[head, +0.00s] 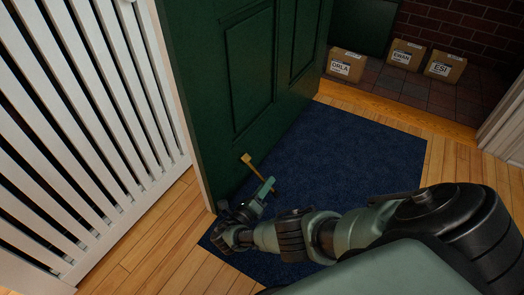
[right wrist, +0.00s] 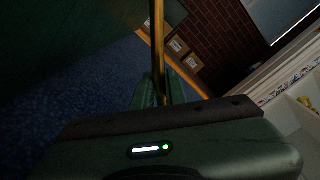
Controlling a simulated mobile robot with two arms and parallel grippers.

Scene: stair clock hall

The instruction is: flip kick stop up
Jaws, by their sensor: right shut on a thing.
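The kick stop (head: 255,169) is a thin brass bar mounted low on the face of the green door (head: 232,72). In the head view it slopes down and right from its mount, away from the door face, over the blue mat. My right gripper (head: 267,188) is shut on the lower, free end of the bar. In the right wrist view the brass bar (right wrist: 158,45) runs up from between my right fingers (right wrist: 155,90). The fingers hide the tip, so I cannot tell whether it touches the mat. My left gripper is not in view.
The door stands open over a blue mat (head: 370,150). A white slatted balustrade (head: 85,120) stands at the left. Beyond the wooden threshold (head: 400,114), three labelled cardboard boxes (head: 345,65) sit on dark tiles by a brick wall. Wooden floor surrounds the mat.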

